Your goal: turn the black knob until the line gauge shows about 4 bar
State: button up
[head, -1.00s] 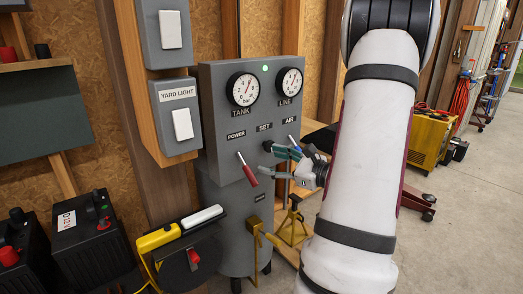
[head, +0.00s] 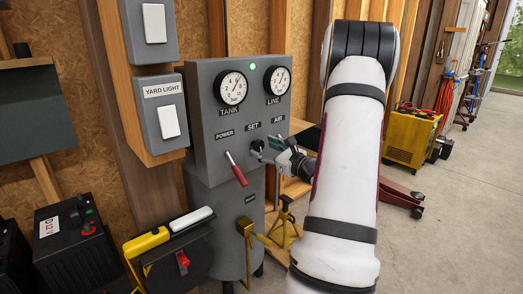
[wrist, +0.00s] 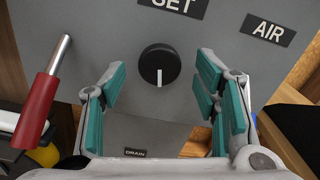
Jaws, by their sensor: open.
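The black knob (wrist: 158,66) sits below the SET label on the grey panel (head: 200,140). Its white line points down in the wrist view. In the head view the knob (head: 257,145) is partly behind my fingertips. My gripper (wrist: 161,75) is open, with teal finger pads to the left and right of the knob and a gap on each side. It also shows in the head view (head: 272,151), close to the panel. The line gauge (head: 277,80) is at the panel's upper right; its needle points up and right, too small to read exactly.
The red-handled POWER lever (head: 236,169) is left of the knob and shows close to my left finger in the wrist view (wrist: 40,105). The tank gauge (head: 231,88) is at the upper left. A green lamp (head: 252,67) is lit. Yellow stands (head: 284,225) are below.

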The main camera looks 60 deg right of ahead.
jog(key=shift+x, duration=1.05)
jog(key=c, duration=1.1)
jog(key=shift+c, duration=0.2)
jog(key=shift+b, duration=0.45)
jog(key=n+b, duration=0.3)
jog(key=b, duration=0.2)
jog(key=shift+f+n, duration=0.25)
jog(key=shift+n, duration=0.15)
jog(key=n+b, duration=0.2)
jog(key=b, duration=0.2)
jog(key=shift+n+b, duration=0.3)
jog(key=shift+r+n+b, duration=0.15)
jog(key=shift+n+b, duration=0.55)
jog(key=shift+b, duration=0.5)
jog(key=shift+r, duration=0.1)
